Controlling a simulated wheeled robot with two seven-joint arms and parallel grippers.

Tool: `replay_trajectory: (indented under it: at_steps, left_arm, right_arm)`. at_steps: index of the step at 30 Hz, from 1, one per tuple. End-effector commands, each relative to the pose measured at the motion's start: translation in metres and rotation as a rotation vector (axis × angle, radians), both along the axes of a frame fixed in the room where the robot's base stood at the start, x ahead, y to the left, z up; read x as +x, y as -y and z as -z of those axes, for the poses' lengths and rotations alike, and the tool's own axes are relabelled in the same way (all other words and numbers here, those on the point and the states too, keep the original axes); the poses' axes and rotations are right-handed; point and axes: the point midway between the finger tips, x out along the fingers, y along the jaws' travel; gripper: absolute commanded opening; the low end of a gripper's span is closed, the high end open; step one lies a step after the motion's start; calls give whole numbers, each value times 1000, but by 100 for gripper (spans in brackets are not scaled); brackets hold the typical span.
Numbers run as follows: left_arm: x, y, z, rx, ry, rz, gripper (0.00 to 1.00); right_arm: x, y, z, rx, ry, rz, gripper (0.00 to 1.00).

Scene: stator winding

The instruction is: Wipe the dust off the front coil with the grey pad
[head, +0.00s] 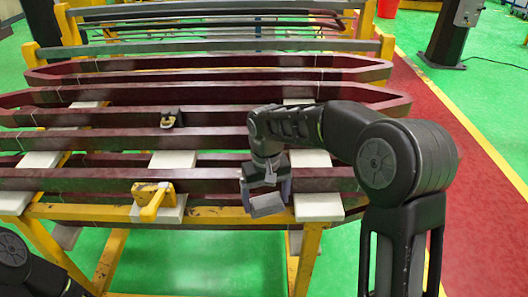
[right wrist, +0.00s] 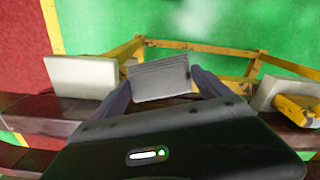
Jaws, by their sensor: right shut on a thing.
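The front coil (head: 90,184) is a long dark red loop lying across the yellow stand, and part of it shows in the right wrist view (right wrist: 62,118). My right gripper (head: 266,190) is shut on the grey pad (head: 266,206), a small flat block. The pad sits between the two fingers in the right wrist view (right wrist: 160,80). In the head view it overlaps the coil's near bar and the stand's front edge. I cannot tell whether it touches the coil. I cannot make out dust on the coil. My left gripper is out of view.
A yellow clamp (head: 152,199) stands at the coil's near edge. White blocks, one at the right (head: 318,207), lie under the coils on the yellow stand (head: 75,212). A small dark fitting (head: 172,118) sits on a coil behind. More coils lie farther back. Green floor is open in front.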

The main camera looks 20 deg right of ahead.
Motion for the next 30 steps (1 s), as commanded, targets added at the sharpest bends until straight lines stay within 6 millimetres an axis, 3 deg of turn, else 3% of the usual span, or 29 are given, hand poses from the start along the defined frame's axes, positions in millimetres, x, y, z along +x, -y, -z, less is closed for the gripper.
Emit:
replay_trajectory:
  at_steps: [1,15,30]
  left_arm:
    - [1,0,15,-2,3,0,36]
    - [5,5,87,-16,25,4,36]
    - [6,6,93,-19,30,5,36]
  right_arm:
    - [0,0,16,0,0,-1,54]
    - [0,0,95,0,0,-1,54]
    - [0,0,103,0,0,-1,54]
